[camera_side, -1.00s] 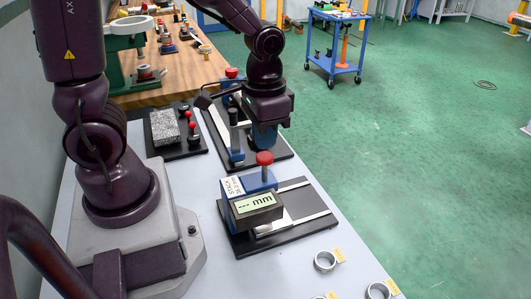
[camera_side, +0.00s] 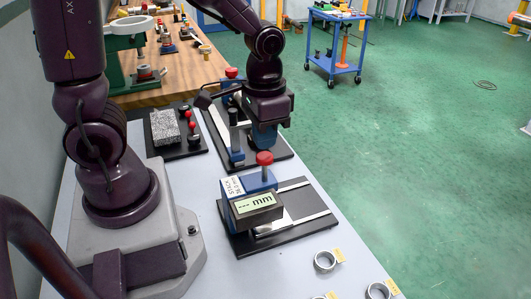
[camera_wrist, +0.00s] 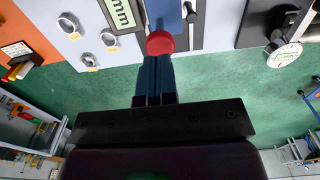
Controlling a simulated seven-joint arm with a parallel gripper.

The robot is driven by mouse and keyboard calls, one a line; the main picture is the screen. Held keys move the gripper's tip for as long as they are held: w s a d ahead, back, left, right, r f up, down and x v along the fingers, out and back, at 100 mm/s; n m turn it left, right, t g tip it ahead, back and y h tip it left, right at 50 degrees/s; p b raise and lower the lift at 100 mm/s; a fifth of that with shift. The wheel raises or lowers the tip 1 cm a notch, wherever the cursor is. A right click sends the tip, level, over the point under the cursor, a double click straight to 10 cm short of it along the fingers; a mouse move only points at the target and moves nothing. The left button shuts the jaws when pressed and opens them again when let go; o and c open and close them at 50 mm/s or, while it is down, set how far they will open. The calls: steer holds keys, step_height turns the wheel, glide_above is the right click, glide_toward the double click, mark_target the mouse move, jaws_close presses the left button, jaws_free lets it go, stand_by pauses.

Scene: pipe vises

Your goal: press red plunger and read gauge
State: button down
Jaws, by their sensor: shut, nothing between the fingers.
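The red plunger (camera_side: 264,158) stands upright on top of the blue gauge block. The gauge display (camera_side: 257,204) on its front reads "--- mm". The gauge sits on a black base plate (camera_side: 300,204) with a light strip. My gripper (camera_side: 264,140) is above and behind the plunger in the side view, its blue fingers pointing down. In the wrist view my closed fingers (camera_wrist: 154,90) point towards the red plunger (camera_wrist: 160,43), with nothing between them. Whether the tips touch the plunger cannot be told. Part of the display (camera_wrist: 120,14) shows at the wrist view's top.
Metal rings with yellow tags (camera_side: 325,261) lie at the table's front right. A second black plate with a blue post (camera_side: 236,140) stands behind the gauge. A grey textured block and red knobs (camera_side: 165,127) are at left. A blue cart (camera_side: 335,50) stands on the green floor.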

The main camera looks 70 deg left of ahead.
mark_target(265, 155)
steer(key=shift+f, duration=0.1)
stand_by(0.3)
steer(key=shift+f, duration=2.8)
steer(key=shift+r, duration=5.1)
steer(key=shift+s+f, duration=0.15)
steer(key=shift+s, duration=0.1)
steer(key=s+r+t, duration=0.5)
steer(key=s+r, duration=0.1)
steer(key=r, duration=0.3)
steer(key=shift+r+t, duration=0.25)
steer(key=shift+t, duration=0.05)
